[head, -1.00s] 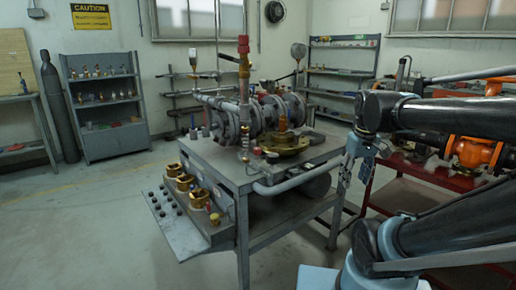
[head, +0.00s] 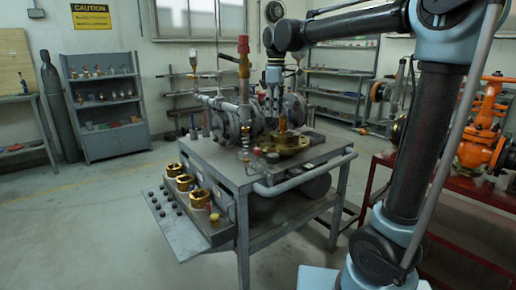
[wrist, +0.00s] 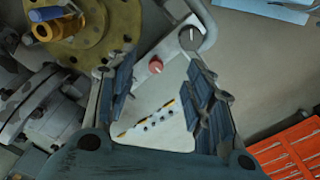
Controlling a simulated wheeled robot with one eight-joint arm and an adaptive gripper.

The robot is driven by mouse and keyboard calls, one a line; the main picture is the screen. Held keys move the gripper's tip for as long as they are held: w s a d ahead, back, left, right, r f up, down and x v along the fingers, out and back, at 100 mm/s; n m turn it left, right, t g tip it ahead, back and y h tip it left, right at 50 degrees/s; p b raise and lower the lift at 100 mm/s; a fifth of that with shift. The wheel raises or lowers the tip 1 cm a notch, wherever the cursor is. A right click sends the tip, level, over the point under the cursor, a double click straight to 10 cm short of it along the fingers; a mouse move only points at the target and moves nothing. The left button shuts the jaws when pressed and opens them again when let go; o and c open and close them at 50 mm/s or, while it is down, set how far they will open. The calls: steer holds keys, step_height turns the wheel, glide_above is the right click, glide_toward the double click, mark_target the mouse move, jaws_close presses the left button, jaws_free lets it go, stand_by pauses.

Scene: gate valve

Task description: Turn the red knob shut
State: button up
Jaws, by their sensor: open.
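The red knob (wrist: 155,66) shows in the wrist view as a small round knob on a pale panel, between the finger lines of my gripper (wrist: 160,72). My gripper is open and empty, with nothing between its dark pads touching the knob that I can see. In the head view my gripper (head: 273,100) points down above the grey workbench (head: 225,168), behind the brass flange. A small red knob (head: 257,151) shows there beside the flange; it looks like the same one. The gap between gripper and knob cannot be judged exactly.
A brass flange (wrist: 90,25) and grey pipework (wrist: 40,105) lie left of the knob in the wrist view. A dark round dial (wrist: 190,38) sits to its upper right. A tall red-topped pipe (head: 243,60) stands on the bench. An orange valve (head: 480,140) stands on the red bench at right.

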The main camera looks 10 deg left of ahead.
steer(key=r+n, duration=0.1)
steer(key=n, duration=0.1)
glide_above(257, 153)
steer(key=w, duration=0.2)
step_height(257, 153, down, 17)
steer(key=shift+s+f, duration=0.15)
stand_by(0.3)
steer(key=c, duration=1.1)
